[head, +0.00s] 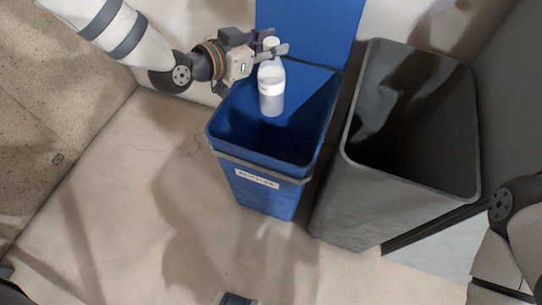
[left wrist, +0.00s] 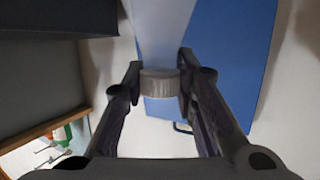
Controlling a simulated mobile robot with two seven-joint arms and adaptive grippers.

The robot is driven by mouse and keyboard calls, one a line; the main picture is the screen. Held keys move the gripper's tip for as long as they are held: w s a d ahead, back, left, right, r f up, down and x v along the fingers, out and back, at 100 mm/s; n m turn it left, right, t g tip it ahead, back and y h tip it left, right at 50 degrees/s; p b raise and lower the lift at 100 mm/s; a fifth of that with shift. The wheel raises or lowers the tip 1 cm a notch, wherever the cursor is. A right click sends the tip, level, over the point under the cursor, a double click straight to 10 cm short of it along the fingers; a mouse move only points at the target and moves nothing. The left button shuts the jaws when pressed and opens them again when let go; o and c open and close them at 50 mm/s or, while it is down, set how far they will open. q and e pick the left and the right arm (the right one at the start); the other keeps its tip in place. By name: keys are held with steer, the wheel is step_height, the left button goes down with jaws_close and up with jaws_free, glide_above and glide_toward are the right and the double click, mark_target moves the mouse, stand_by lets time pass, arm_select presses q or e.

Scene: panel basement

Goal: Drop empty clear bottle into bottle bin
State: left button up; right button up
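The clear bottle (head: 271,94) hangs upright over the opening of the blue bottle bin (head: 258,190), which has a white label on its front. My left gripper (head: 272,48) is shut on the bottle near its pale cap. In the left wrist view the bottle's cap (left wrist: 160,83) and body (left wrist: 162,30) show between the two fingers of my left gripper (left wrist: 160,72). The bottle's lower end is in front of the bin's inner wall in the head view.
The bin's blue lid (head: 310,30) stands open behind it. A larger grey bin (head: 345,205), open and dark inside, stands just to the right. A concrete wall (head: 55,110) is at the left. The floor in front is mostly clear.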

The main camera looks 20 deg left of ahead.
arm_select(q)
steer(key=o, duration=0.5)
steer(key=shift+c, duration=0.2)
steer(key=shift+s+a, duration=0.1)
steer(key=v, duration=1.1)
steer(key=shift+s+a+r, duration=0.15)
steer(key=shift+s+r, duration=0.05)
steer(key=shift+s, duration=0.1)
